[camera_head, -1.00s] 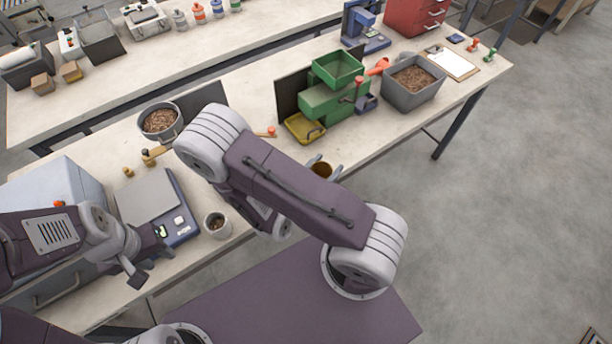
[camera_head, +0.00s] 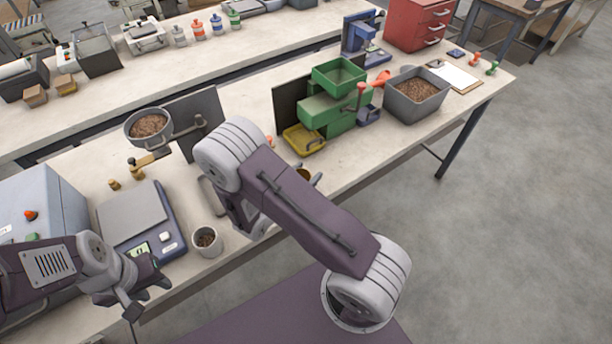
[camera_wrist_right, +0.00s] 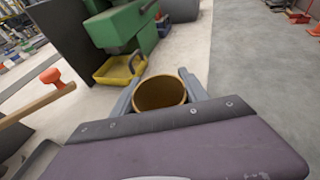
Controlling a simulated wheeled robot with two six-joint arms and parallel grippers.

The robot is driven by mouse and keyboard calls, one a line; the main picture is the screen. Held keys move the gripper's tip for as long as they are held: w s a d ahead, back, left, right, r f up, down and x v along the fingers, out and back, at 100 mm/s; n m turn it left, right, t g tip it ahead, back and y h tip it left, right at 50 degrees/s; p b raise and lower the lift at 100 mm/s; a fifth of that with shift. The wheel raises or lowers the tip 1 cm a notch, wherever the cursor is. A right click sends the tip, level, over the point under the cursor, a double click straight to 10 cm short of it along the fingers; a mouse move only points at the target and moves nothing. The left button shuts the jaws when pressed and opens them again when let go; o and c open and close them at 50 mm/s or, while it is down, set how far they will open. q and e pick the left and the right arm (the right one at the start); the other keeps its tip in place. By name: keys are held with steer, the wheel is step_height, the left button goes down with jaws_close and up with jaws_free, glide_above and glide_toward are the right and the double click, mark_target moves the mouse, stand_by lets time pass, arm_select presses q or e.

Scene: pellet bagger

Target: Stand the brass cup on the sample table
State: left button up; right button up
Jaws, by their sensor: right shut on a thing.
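The brass cup (camera_wrist_right: 161,93) is held between the two grey fingers of my right gripper (camera_wrist_right: 158,84), mouth toward the wrist camera. My left gripper (camera_head: 138,290) is open and empty, in front of the scale. A brown-topped table (camera_head: 512,10) stands at the far upper right. I cannot tell which table is the sample table.
The bench (camera_head: 375,155) carries a green machine (camera_head: 325,110) with a yellow tray (camera_head: 303,138), a grey pellet bin (camera_head: 416,100), a clipboard (camera_head: 457,77), a scale (camera_head: 132,215) and a pellet cup (camera_head: 206,241). Open grey floor (camera_head: 530,220) lies to the right.

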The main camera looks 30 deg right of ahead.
steer(key=shift+w+f, duration=0.15)
steer(key=shift+f, duration=0.45)
steer(key=shift+f, duration=0.15)
steer(key=o, duration=1.4)
